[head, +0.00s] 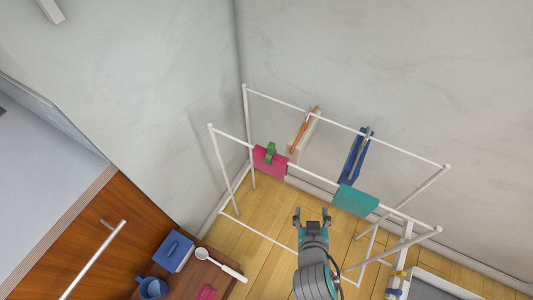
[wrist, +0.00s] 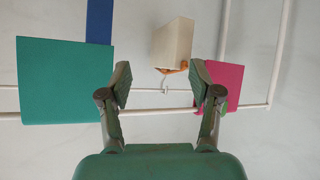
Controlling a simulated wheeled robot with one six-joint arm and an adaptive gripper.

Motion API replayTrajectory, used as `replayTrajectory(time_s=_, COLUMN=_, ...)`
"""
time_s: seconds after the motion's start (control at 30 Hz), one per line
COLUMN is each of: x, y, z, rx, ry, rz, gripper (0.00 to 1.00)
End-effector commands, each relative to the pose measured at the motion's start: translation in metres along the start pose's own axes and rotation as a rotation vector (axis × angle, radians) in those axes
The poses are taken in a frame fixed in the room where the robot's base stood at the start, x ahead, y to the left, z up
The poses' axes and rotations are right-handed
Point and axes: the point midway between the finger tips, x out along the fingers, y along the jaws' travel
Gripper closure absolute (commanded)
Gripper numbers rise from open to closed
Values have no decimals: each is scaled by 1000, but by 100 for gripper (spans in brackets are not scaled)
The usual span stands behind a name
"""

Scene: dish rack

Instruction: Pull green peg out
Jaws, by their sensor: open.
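The green peg (head: 271,152) is clipped over the front rail of the white rack (head: 230,133), on top of a pink cloth (head: 268,165). My gripper (head: 312,213) is open and empty, in front of the rack, below and right of the peg in the head view. In the wrist view my gripper (wrist: 160,78) shows its two fingers spread apart.
A teal cloth (head: 355,201) hangs on the front rail, right of the pink one. An orange peg (head: 303,128) with a beige cloth and a blue cloth (head: 352,160) are on the back rail. A wooden surface with a blue box (head: 174,251) and white spoon (head: 220,263) is lower left.

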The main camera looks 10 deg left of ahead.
Motion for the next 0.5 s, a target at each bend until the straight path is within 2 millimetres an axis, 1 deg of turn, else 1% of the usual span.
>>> replayTrajectory(time_s=0.03, x=7, y=-11, z=-18, rx=8, ry=2, rz=12, gripper=36)
replayTrajectory(time_s=0.13, x=17, y=-27, z=-44, rx=36, ry=-15, rz=50, gripper=36)
replayTrajectory(time_s=0.23, x=21, y=-44, z=-72, rx=72, ry=-29, rz=91, gripper=36)
replayTrajectory(time_s=0.37, x=19, y=-65, z=-104, rx=127, ry=-44, rz=138, gripper=36)
replayTrajectory(time_s=0.5, x=9, y=-89, z=-138, rx=196, ry=-63, rz=186, gripper=36)
